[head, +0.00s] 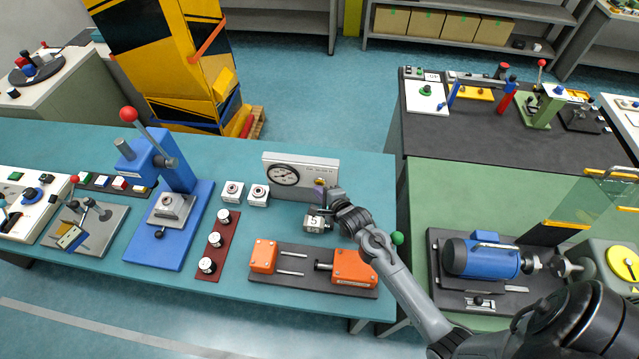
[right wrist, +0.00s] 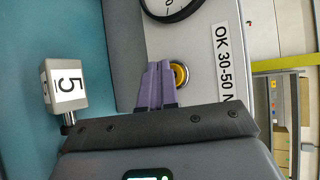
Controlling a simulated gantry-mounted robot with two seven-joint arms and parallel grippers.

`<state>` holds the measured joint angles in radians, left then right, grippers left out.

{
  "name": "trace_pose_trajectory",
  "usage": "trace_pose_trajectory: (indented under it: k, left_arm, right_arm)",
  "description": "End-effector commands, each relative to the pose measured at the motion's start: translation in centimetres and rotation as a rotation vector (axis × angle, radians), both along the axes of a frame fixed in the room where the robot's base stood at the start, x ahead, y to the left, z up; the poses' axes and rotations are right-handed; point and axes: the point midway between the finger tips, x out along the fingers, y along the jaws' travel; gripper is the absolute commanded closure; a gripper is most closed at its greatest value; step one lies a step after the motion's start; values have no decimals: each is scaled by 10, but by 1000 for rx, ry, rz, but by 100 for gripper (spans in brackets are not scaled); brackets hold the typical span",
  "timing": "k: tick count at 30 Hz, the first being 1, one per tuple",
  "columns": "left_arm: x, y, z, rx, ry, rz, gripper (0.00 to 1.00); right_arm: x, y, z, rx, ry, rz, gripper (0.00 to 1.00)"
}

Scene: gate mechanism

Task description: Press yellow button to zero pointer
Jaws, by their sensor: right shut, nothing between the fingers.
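The round yellow button (right wrist: 181,75) sits in a metal ring on the box front, beside the "OK 30-50 N" label. My right gripper (head: 320,192) is in front of the button. Its purple fingers (right wrist: 155,86) are shut and empty, just left of the button in the wrist view. I cannot tell whether they touch the box. My left gripper is not in view.
A metal block marked 5 (head: 314,222) stands close beside the right gripper. An orange-ended fixture (head: 263,256) lies in front. Two small white boxes (head: 258,194) are left of the gauge box, with a blue press (head: 180,215) farther left.

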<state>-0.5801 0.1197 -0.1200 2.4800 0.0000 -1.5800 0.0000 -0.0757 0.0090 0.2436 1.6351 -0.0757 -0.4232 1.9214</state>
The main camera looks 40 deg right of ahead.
Motion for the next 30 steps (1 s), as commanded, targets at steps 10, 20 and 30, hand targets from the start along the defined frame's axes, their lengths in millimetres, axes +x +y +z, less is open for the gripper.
trace_pose_trajectory:
  k: [10,20,30]
  left_arm:
    - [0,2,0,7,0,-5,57]
    - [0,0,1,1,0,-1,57]
    - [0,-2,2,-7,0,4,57]
  right_arm:
    - [1,-1,0,0,0,0,100]
    - [4,-4,1,-1,-1,1,100]
    - [6,-7,0,-1,0,0,100]
